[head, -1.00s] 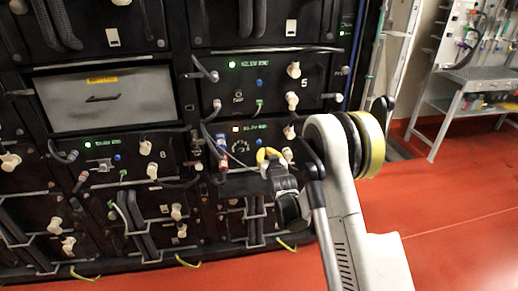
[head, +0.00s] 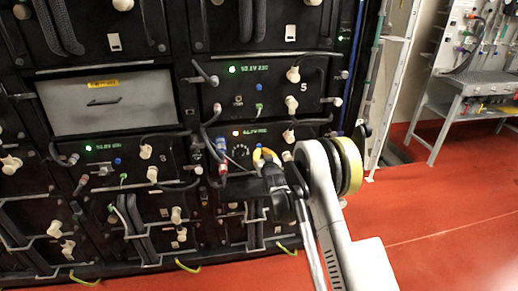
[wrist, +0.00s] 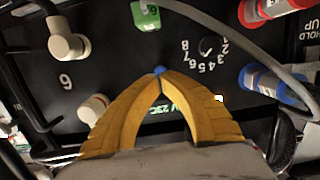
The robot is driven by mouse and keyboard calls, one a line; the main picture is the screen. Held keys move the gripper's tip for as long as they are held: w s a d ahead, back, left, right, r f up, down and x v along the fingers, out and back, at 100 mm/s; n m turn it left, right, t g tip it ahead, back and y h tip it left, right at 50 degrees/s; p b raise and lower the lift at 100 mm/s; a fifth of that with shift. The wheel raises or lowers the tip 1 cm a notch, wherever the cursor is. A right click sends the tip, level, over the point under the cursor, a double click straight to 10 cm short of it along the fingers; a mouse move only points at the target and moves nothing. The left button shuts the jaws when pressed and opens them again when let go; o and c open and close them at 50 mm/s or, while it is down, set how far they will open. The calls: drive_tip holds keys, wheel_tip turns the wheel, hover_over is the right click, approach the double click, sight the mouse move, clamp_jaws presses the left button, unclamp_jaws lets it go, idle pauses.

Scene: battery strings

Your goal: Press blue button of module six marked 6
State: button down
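The small blue button (wrist: 159,70) shows right at the tips of my gripper (wrist: 160,76). The yellow fingers are closed together with nothing between them. The tips cover part of the button, and I cannot tell whether they touch it. In the head view my gripper (head: 262,156) is in front of this panel and hides its lower right part.
A numbered dial (wrist: 208,46), a green connector (wrist: 146,14), a blue connector (wrist: 266,84), white plugs (wrist: 68,46) and a grey cable surround the button. Module five (head: 265,87) is above. Red floor (head: 430,215) is open at the right, before a metal workbench (head: 470,95).

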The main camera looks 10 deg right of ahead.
sight(259, 147)
drive_tip(key=shift+w+f, duration=0.15)
drive_tip(key=shift+w, duration=0.95)
drive_tip(key=shift+w+f, duration=0.15)
drive_tip(key=shift+w, duration=0.9)
idle(0.4)
drive_tip(key=shift+s, duration=0.1)
drive_tip(key=s+r, duration=0.1)
drive_tip(key=s, duration=0.6)
drive_tip(key=shift+s, duration=0.35)
drive_tip(key=shift+r, duration=0.1)
